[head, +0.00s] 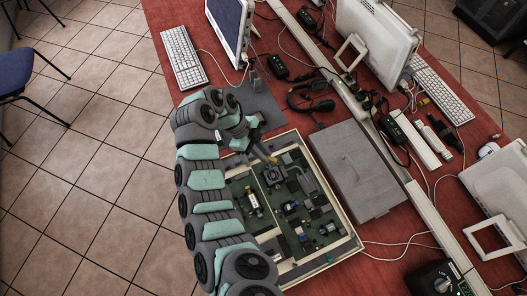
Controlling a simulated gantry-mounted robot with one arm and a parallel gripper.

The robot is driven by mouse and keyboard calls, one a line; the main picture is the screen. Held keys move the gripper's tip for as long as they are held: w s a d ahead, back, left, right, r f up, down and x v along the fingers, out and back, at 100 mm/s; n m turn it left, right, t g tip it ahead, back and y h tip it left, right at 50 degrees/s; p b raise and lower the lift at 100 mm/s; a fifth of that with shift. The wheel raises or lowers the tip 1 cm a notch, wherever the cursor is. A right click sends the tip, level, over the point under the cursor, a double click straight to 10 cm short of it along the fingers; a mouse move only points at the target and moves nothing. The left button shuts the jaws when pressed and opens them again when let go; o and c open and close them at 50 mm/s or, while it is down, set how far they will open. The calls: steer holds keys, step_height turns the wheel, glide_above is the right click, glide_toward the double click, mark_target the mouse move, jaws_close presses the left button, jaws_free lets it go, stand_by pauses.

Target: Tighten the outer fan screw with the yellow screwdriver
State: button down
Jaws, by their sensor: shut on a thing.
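My gripper (261,147) points down over the open computer case (354,243), near its far edge. It is shut on the yellow screwdriver (271,159), of which only a small yellow part shows below the fingers. The fan (275,175) is a dark square unit on the green circuit board, just below the screwdriver in the picture. The outer fan screw is too small to make out. I cannot tell whether the screwdriver tip touches it. My arm covers the left side of the case.
A grey case cover (355,170) lies right of the open case. Headphones (310,100), black adapters and loose cables lie beyond it. A monitor (228,28) and a keyboard (183,58) stand at the back left. A long pale rail runs along the red table.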

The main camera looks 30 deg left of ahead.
steer(key=shift+d+r, duration=0.1)
steer(key=shift+w+m+g+p, duration=0.25)
steer(key=shift+m+g+p, duration=0.4)
steer(key=shift+m, duration=0.55)
steer(key=shift+s, duration=0.1)
